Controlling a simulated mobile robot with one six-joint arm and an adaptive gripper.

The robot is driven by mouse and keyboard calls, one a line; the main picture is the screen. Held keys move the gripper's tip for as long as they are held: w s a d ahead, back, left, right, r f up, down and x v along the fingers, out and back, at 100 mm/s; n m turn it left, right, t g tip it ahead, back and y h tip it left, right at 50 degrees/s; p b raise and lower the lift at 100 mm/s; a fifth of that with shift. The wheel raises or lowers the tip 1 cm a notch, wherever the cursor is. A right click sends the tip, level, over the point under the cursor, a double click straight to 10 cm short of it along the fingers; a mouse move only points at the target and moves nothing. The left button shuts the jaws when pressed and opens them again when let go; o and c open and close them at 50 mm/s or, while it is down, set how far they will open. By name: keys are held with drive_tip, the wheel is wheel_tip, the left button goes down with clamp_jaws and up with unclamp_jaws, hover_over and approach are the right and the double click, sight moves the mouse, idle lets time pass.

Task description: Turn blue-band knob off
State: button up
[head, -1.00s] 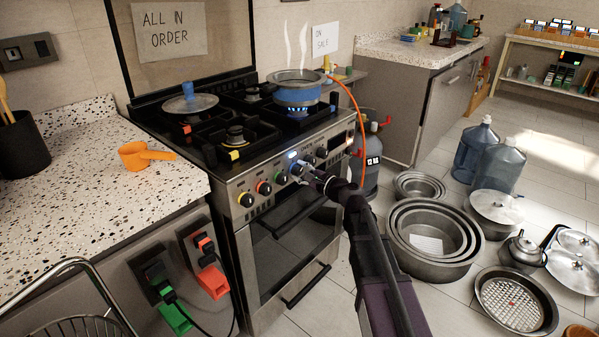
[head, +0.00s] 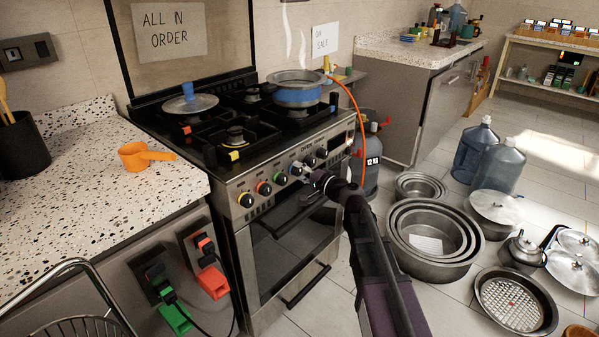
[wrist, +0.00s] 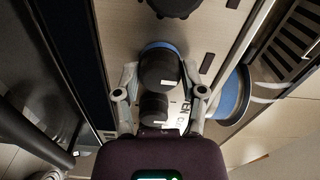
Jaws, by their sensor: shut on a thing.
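The blue-band knob (head: 296,167) is on the stove's front panel, right of the green-banded knob, and partly hidden by my gripper (head: 308,174). In the wrist view the knob (wrist: 160,72) is black with a blue ring at its base and white marks. My gripper (wrist: 162,98) has one finger on each side of it and is shut on it.
The stove (head: 290,240) has other banded knobs beside this one, including a green one (head: 280,177) to the left. A lidded pan (head: 190,104) sits on the back left burner. A gas cylinder (head: 371,165) and nested basins (head: 435,268) stand on the right.

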drive_tip(key=shift+w, duration=0.15)
idle(0.3)
drive_tip(key=o, duration=1.1)
drive_tip(key=shift+o, duration=0.2)
drive_tip(key=shift+s, duration=0.2)
drive_tip(key=v, duration=1.1)
drive_tip(key=shift+s+d, duration=0.25)
drive_tip(key=shift+d, duration=0.1)
